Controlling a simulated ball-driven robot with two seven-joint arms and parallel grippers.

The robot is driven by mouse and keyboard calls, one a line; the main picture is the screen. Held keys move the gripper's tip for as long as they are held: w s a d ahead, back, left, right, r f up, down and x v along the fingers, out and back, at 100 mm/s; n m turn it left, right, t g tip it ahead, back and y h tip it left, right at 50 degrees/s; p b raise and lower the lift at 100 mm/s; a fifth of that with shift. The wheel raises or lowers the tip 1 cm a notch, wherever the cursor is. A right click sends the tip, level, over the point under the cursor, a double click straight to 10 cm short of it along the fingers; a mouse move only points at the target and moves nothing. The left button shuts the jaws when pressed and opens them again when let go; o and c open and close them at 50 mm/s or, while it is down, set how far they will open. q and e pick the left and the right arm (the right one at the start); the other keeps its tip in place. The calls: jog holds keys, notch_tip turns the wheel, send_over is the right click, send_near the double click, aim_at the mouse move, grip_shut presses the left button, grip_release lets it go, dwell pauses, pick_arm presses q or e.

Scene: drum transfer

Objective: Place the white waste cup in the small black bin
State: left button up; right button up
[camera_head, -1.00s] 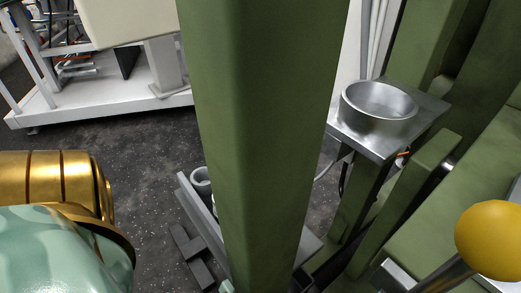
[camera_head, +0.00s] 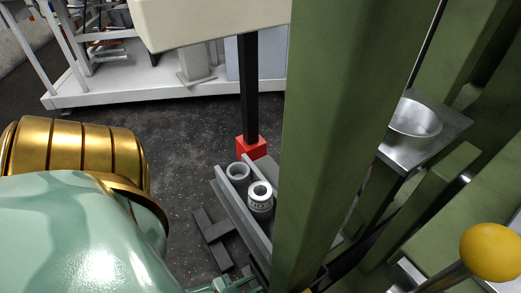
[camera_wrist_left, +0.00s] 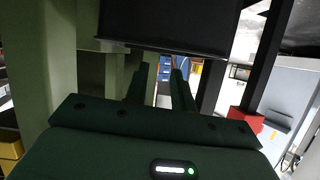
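A small green part of my left gripper (camera_head: 232,284) shows low in the head view, nearer than the tray. In the left wrist view, the two dark fingers of my left gripper (camera_wrist_left: 161,82) stand apart with nothing seen between them. A dark box-like thing (camera_wrist_left: 170,28) fills the top there; I cannot tell if it is the bin. My right gripper is not seen.
A grey ring-shaped cup (camera_head: 238,171) stands beside the white cup. A thick green column (camera_head: 330,130) blocks the middle. A metal bowl (camera_head: 414,122) sits on the right. A yellow knob (camera_head: 491,251) is near right. A red block (camera_head: 251,148) is behind the tray.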

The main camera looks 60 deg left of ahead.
pick_arm(q)
jog(key=s+d+m+g+h, duration=0.2)
jog(key=s+d+m+g, duration=0.1)
jog(key=s+m+g, duration=0.3)
jog(key=s+a+r+m+g+y, duration=0.2)
jog(key=s+a+r+g+y, duration=0.1)
jog(key=s+r+g, duration=0.3)
notch_tip(320, 180, up, 2)
jog(key=shift+s+a+r+g+y, duration=0.1)
jog(key=shift+s+a+g+y, duration=0.3)
jog(key=shift+s, duration=0.65)
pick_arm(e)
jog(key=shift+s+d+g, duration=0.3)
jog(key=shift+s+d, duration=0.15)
pick_arm(q)
jog(key=shift+a, duration=0.1)
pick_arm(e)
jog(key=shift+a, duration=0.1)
